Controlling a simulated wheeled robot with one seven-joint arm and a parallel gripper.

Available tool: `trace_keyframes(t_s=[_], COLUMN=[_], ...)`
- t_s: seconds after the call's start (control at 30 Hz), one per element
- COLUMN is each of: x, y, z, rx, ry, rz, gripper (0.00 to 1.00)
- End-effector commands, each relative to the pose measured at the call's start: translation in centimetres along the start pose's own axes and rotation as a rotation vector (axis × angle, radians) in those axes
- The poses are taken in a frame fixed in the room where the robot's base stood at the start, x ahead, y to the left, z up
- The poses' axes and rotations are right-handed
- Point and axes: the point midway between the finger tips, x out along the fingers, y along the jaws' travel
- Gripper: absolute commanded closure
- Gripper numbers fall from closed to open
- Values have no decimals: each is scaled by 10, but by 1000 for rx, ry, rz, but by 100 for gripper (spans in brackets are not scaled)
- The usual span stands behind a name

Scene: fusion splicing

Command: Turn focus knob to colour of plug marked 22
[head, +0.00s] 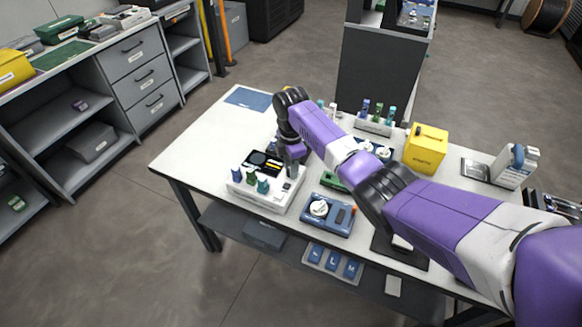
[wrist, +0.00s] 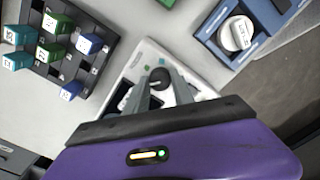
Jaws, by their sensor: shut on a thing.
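In the wrist view, my gripper (wrist: 161,88) has its two grey fingers around the black focus knob (wrist: 160,74) on the white splicer (wrist: 196,82). Small coloured marks, green and blue among them, are printed beside the knob. The head view shows my gripper (head: 293,163) over the right part of the white splicer (head: 258,199), hiding the knob. A dark rack (wrist: 84,66) at the left of the wrist view holds several teal, green and blue plugs with white number labels. I cannot read for sure which is marked 22.
A blue box with a white dial (head: 328,215) stands right of the splicer. A yellow box (head: 426,149) stands further right. Coloured plugs stand on the splicer's left, and a plug holder (head: 374,129) is at the back. My arm covers the middle of the table. A blue mat (head: 248,99) lies back left.

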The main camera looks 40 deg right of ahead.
Motion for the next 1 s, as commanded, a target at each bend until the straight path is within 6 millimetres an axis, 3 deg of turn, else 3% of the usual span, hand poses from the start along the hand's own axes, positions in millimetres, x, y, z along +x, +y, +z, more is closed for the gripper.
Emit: trace_keyframes(t_s=[0.4,0.93,0.97,1.0], x=[0,0,0,0], y=[0,0,0,0], z=[0,0,0,0], rx=[-172,-192,-192,-192], ry=[1,1,1,1], rz=[0,0,1,0], gripper=[100,100,65,57])
